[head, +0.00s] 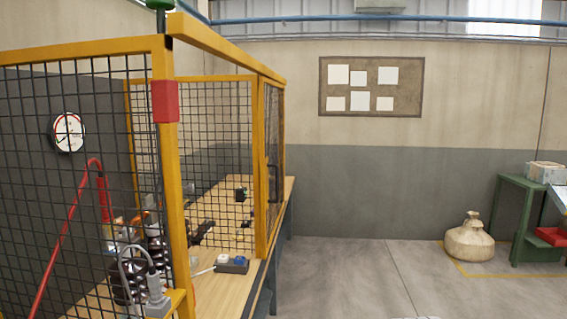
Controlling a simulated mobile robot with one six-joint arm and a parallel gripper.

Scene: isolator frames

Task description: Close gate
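The gate (260,165) is a yellow-framed black mesh panel with a dark upright handle (274,183). It stands at the far right end of the cage's front side. A gap is open between the gate and the near yellow corner post (172,200), which carries a red block (165,101). Through the gap I see the wooden bench top inside. I cannot tell whether the gate slides or swings. My gripper is not in view.
The mesh cage (75,45) encloses a wooden bench (215,286) with ribbed insulators, a grey socket block (232,265) and a red rod (62,235). A sack (470,242) and green table (520,184) stand far right.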

